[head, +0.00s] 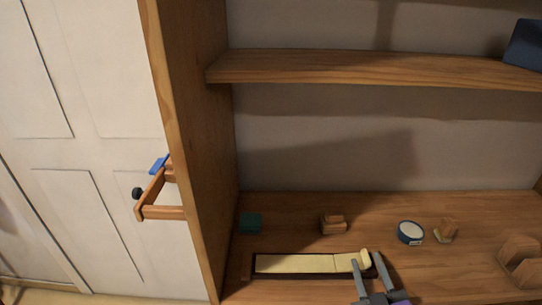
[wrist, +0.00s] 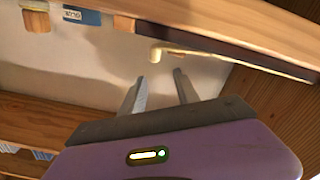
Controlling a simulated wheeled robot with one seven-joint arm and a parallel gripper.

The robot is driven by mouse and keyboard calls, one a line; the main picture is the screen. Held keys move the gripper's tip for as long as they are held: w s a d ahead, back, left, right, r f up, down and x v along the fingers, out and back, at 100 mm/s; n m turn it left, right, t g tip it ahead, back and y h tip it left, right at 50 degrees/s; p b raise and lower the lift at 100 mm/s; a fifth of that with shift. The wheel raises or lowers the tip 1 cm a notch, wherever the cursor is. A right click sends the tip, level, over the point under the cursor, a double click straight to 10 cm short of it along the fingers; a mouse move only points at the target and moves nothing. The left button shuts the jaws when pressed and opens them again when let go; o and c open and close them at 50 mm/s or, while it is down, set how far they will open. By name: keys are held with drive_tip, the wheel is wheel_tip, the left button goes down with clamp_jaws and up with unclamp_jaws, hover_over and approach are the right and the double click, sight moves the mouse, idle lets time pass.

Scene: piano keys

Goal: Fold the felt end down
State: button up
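A long cream felt strip (head: 300,263) lies in a dark narrow frame (head: 249,272) on the wooden surface in the head view. Its right end, the felt end (head: 365,257), stands up as a small curled flap. My gripper (head: 366,260) is open at the right end of the strip, its fingers appearing on either side of the felt end. In the wrist view the felt end (wrist: 157,55) shows as a pale nub beyond and between the fingertips of my gripper (wrist: 156,74), with a visible gap. Nothing is held.
A green block (head: 250,223), a wooden block (head: 333,224), a round blue-and-white roll (head: 410,232) and a small wooden piece (head: 446,230) stand behind the strip. A larger wooden block (head: 520,262) stands at the right. A shelf (head: 380,68) runs above, and an upright panel (head: 195,130) bounds the left.

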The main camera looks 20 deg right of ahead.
drive_tip(key=s+a+y, duration=0.2)
drive_tip(key=s+a, duration=0.2)
drive_tip(key=s, duration=0.5)
drive_tip(key=s+a+r+m+g+y, duration=0.1)
drive_tip(key=s+a, duration=0.4)
drive_tip(key=s, duration=0.5)
drive_tip(key=s+a+r+g+y, duration=0.1)
drive_tip(key=s+a, duration=0.3)
drive_tip(key=s, duration=0.6)
drive_tip(key=shift+s+a+m+y, duration=0.15)
drive_tip(key=shift+a+m+y, duration=0.15)
drive_tip(key=shift+y, duration=0.5)
